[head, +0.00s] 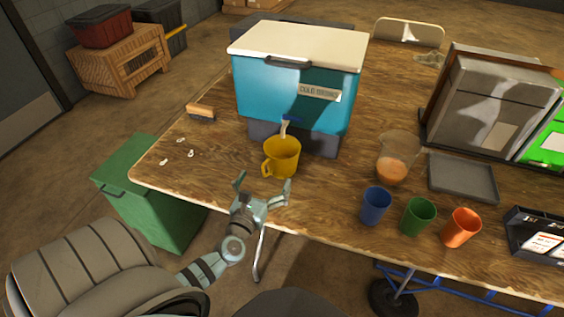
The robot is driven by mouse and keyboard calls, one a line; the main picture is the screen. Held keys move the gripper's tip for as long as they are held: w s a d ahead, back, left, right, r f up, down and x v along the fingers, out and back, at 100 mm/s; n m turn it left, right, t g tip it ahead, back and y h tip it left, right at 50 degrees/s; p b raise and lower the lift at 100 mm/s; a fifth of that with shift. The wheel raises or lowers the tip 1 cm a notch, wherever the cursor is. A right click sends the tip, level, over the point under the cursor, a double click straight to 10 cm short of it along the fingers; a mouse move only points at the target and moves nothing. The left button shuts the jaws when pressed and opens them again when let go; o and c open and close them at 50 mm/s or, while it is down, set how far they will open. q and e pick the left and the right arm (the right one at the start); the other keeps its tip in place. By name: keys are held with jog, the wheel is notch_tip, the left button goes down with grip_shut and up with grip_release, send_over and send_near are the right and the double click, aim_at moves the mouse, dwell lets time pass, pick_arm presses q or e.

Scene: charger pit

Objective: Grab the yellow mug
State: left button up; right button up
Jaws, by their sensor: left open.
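The yellow mug (284,158) stands upright on the wooden table, under the spigot of the blue drink cooler (296,92). Its handle points to the left and toward me. My left gripper (263,187) is open and empty, just short of the mug on the near side, with its two fingers spread toward it. The fingers look apart from the mug. My right gripper is not in view.
Blue (375,206), green (418,216) and orange (460,228) cups stand along the near edge to the right. A pitcher (396,158) stands behind them, beside a grey tray (463,178). A brush (201,112) lies at the left. A green bin (150,200) stands below the table's left edge.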

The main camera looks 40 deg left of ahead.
pick_arm(q)
jog(key=b, duration=0.3)
send_near(282, 147)
jog(key=w+r, duration=0.4)
jog(key=w, duration=0.1)
jog(key=shift+w+r, duration=0.15)
jog(key=shift+r, duration=0.05)
jog(key=shift+p, duration=0.3)
jog(key=c, duration=1.6)
jog(key=shift+r, duration=0.2)
